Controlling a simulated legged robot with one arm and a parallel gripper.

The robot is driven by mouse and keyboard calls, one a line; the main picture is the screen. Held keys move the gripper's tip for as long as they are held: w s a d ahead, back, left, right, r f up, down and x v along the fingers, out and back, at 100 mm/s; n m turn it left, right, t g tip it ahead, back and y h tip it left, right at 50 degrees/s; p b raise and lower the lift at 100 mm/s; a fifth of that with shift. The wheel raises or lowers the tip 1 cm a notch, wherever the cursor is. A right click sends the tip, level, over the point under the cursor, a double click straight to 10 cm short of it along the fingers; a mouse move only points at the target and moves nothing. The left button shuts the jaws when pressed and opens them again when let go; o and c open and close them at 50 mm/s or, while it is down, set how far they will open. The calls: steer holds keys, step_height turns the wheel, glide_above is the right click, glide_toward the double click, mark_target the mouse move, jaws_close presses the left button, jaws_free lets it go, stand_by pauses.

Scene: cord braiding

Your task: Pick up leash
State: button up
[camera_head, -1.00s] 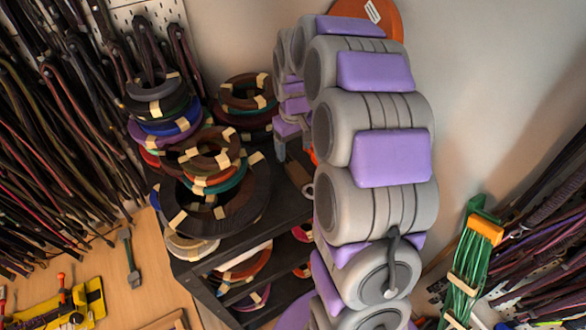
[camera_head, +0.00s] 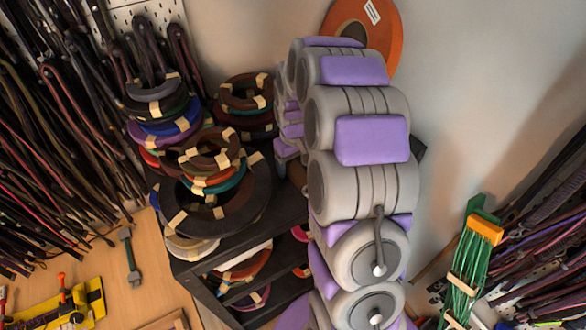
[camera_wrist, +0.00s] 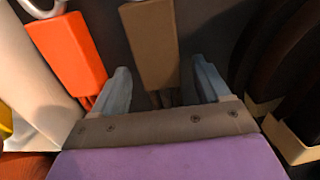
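In the wrist view, my gripper (camera_wrist: 163,88) is open, with its two grey-blue fingers apart. In the head view, my arm hides the gripper. Many dark braided straps (camera_head: 60,150) hang at the left.
A dark shelf (camera_head: 290,212) holds stacked rolled cords (camera_head: 215,190). A green cord bundle (camera_head: 468,270) with an orange top stands at the right, near more hanging straps (camera_head: 550,240). An orange disc (camera_head: 393,55) is on the wall. Dark coils (camera_wrist: 270,70) are close at the gripper's right.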

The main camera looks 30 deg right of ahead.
steer(key=c, duration=1.3)
steer(key=shift+r, duration=0.15)
